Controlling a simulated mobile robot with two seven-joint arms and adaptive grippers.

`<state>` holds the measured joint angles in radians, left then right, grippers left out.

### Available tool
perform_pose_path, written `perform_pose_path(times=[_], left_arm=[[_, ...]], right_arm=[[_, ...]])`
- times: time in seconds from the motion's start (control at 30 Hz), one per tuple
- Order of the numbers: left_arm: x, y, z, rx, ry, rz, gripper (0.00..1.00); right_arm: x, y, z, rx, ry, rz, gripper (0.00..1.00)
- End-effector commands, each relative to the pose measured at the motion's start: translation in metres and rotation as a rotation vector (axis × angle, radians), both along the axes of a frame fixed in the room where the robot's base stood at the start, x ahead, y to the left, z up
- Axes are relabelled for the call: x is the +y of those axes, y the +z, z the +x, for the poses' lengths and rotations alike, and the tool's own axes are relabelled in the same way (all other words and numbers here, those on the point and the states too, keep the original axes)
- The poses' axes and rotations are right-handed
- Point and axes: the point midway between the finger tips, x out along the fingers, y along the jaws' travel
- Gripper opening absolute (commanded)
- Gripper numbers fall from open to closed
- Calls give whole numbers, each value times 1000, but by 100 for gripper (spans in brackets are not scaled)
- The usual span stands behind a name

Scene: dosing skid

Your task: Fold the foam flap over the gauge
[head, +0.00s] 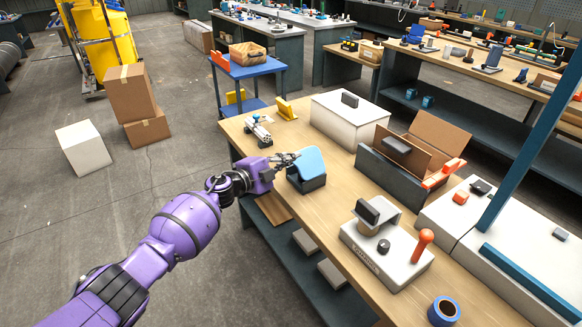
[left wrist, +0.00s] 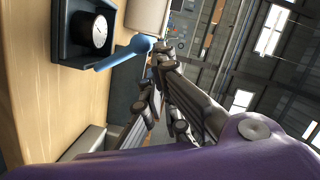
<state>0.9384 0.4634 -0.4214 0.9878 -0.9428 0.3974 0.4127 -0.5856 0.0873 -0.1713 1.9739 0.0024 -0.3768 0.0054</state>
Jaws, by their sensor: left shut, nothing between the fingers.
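The foam flap (head: 311,161) is light blue and stands tilted up at a dark box (head: 308,184) on the wooden bench. In the left wrist view the flap (left wrist: 120,55) shows nearly edge-on, and the round gauge (left wrist: 99,31) in the dark box (left wrist: 68,50) is uncovered. The flap hides the gauge in the head view. My left gripper (head: 294,157) is shut and empty, close beside the flap's left edge. In the left wrist view its fingers (left wrist: 153,75) are near the flap's rounded end; I cannot tell whether they touch. My right gripper is out of view.
The bench (head: 325,222) has free wood in front of the box. A small metal fitting (head: 259,132) lies behind my gripper. A white case (head: 348,120), an open carton (head: 430,142) and a grey unit with a red-orange knob (head: 388,255) stand around it.

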Motion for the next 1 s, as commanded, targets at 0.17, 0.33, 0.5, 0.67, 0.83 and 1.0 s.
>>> perform_pose_path(times=[0.17,0.33,0.5,0.67,0.83,1.0], left_arm=[[11,-5,17,135,1,-94,0],[17,-15,26,247,1,-175,0],[21,-20,31,314,1,-224,0],[23,-23,33,351,-2,-251,0],[24,-24,35,374,-3,-268,0],[24,-26,36,373,-3,-267,0]], right_arm=[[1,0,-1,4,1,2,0],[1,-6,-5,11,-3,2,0],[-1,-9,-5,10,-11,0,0],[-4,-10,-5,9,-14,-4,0],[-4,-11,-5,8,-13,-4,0],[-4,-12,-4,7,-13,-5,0]])
